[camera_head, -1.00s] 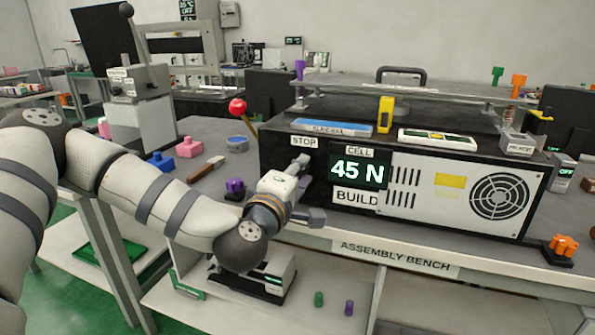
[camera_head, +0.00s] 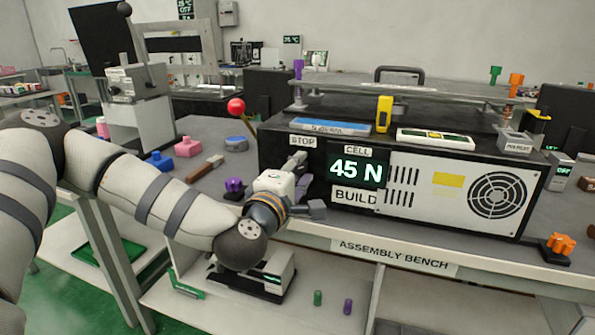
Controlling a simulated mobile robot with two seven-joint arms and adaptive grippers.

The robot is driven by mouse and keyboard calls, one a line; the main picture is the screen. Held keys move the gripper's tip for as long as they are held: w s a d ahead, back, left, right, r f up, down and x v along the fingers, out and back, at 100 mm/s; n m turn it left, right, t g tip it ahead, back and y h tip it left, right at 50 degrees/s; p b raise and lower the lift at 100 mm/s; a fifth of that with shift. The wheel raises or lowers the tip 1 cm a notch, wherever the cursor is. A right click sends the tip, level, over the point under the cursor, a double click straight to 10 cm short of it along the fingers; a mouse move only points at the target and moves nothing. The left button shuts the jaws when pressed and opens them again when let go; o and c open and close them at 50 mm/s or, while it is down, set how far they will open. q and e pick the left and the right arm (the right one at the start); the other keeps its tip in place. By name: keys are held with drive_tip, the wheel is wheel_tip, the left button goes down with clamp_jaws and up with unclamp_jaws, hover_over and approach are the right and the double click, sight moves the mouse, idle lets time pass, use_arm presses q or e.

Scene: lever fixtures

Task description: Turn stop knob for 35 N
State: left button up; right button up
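The black test unit with a vented front panel (camera_head: 411,203) stands on the assembly bench. The STOP label (camera_head: 303,141) is at the panel's upper left, with the BUILD label (camera_head: 353,195) below the display. My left gripper (camera_head: 311,183) is at the panel just below the STOP label. Its two fingers are spread well apart, one high and one low. The stop knob is not visible; the gripper covers that part of the panel, so contact cannot be told. My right gripper is not in view.
A red ball-topped lever (camera_head: 236,106) rises behind my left gripper. An orange knob (camera_head: 560,243) sits at the bench's right front.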

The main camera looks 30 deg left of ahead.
use_arm(q)
drive_tip(key=shift+o, duration=0.7)
drive_tip(key=shift+w, duration=0.1)
drive_tip(key=v, duration=0.7)
drive_tip(key=shift+s, duration=0.25)
